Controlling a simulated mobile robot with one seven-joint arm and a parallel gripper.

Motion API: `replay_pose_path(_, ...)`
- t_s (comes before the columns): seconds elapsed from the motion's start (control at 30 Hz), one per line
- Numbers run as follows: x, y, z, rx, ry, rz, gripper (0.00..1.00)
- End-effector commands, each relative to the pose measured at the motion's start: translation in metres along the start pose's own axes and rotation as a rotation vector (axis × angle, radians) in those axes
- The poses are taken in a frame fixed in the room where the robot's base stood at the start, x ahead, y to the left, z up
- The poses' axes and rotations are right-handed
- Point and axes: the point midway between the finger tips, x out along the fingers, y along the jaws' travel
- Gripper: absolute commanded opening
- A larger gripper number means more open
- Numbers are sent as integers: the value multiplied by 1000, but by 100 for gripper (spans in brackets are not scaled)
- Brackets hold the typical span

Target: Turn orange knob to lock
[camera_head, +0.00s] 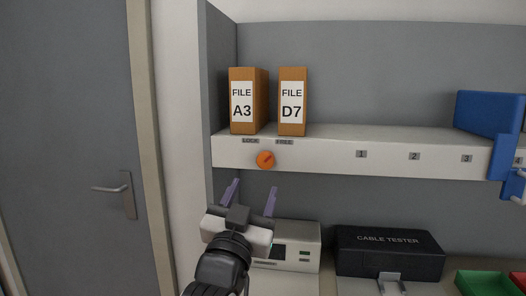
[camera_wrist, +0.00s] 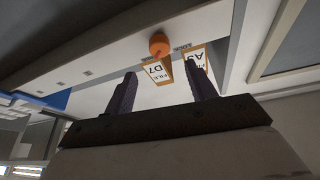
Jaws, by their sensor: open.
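The orange knob (camera_head: 265,160) is a round dial on the front edge of the white shelf. A small LOCK label (camera_head: 250,141) is above it to the left and a FREE label (camera_head: 285,142) above it to the right. A thin mark on the knob's face is too small to read surely. My gripper (camera_head: 254,192) is open and empty, below the knob and apart from it, with its two purple fingers pointing up. In the wrist view the knob (camera_wrist: 159,44) shows beyond the fingertips (camera_wrist: 163,75), with nothing between them.
Two orange file boxes, A3 (camera_head: 243,102) and D7 (camera_head: 292,102), stand on the shelf (camera_head: 330,150) above the knob. Below are a white device (camera_head: 300,238) and a black cable tester (camera_head: 388,254). A blue object (camera_head: 488,115) is at the right. A grey door (camera_head: 70,150) is at the left.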

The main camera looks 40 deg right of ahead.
Motion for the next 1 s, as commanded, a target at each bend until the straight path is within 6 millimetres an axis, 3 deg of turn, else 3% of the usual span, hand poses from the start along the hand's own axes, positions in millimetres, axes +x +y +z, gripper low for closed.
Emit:
replay_pose_path(0.2,49,0,-3,-1,-1,1,56)
replay_pose_path(0.4,77,0,-1,-1,0,1,56)
replay_pose_path(0.83,88,0,1,1,1,0,56)
replay_pose_path(1.0,87,0,0,1,1,0,36)
